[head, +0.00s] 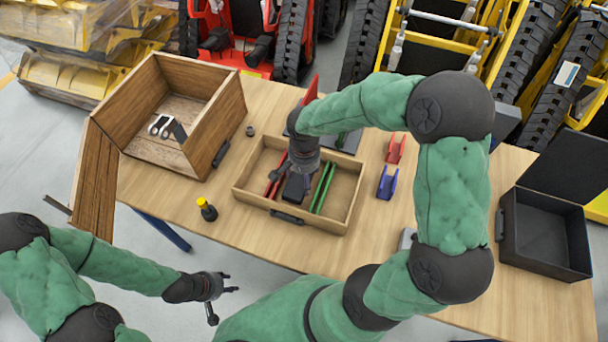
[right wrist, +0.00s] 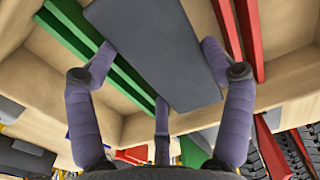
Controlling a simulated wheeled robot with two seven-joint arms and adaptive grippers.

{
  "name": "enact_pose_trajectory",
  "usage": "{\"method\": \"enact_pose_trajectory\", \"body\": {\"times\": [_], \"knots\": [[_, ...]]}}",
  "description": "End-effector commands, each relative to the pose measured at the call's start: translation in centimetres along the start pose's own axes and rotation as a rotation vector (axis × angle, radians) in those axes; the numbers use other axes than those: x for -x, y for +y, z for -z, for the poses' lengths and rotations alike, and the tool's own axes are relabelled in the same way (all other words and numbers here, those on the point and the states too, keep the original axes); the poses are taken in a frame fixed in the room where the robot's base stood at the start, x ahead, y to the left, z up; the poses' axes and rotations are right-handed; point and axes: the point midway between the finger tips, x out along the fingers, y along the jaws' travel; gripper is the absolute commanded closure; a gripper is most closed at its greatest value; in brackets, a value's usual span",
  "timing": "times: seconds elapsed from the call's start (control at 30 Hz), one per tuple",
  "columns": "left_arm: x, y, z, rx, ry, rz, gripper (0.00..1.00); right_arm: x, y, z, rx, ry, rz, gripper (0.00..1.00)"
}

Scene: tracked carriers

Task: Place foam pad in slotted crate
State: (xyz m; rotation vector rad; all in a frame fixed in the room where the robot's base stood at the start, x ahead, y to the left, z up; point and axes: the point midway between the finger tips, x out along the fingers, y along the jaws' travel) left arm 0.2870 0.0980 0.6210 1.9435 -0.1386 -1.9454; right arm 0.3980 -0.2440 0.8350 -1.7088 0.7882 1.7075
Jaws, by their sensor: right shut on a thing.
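The slotted crate (head: 322,225) is a shallow wooden tray in the middle of the table, with a pair of red rails (head: 275,180) and a pair of green rails (head: 322,188) inside. My right gripper (head: 294,178) points down into the crate between the two pairs. It is shut on the dark grey foam pad (head: 295,190). In the right wrist view the pad (right wrist: 155,50) sits between my fingers, with green rails on the left and red on the right. Whether it touches the crate floor is unclear. My left gripper (head: 222,290) is open and empty, off the table's front edge.
An open wooden box (head: 195,85) stands at the left and an open black case (head: 545,235) at the right. A red bracket (head: 395,148), a blue bracket (head: 387,183) and a yellow-capped object (head: 207,209) lie on the table (head: 480,200). Tracked machines stand behind.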

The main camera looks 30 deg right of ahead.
Motion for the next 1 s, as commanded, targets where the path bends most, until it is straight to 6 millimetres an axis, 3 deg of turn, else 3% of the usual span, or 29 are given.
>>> {"method": "enact_pose_trajectory", "body": {"times": [0.27, 0.3, 0.37, 0.77, 1.0], "knots": [[-0.5, -0.2, 0.0, 0.000, 0.000, 0.000, 0.60, -0.6, 0.0, 0.0, 0.000, 0.001, 0.000, 0.41], [-0.5, -0.2, 0.0, 0.000, 0.000, 0.000, 0.60, -0.5, 0.0, 0.0, 0.000, 0.000, 0.000, 0.16], [-0.5, -0.2, 0.0, 0.000, 0.000, 0.000, 0.60, -0.5, 0.0, 0.0, 0.000, 0.000, 0.000, 0.00], [-0.4, -0.1, 0.0, 0.000, 0.000, 0.000, 0.60, -0.4, 0.0, 0.0, 0.000, 0.000, 0.000, 0.00], [1.1, 0.4, 0.0, 0.000, 0.000, 0.000, 0.60, 1.6, -0.1, 0.1, -0.001, 0.003, 0.002, 0.00]]}}
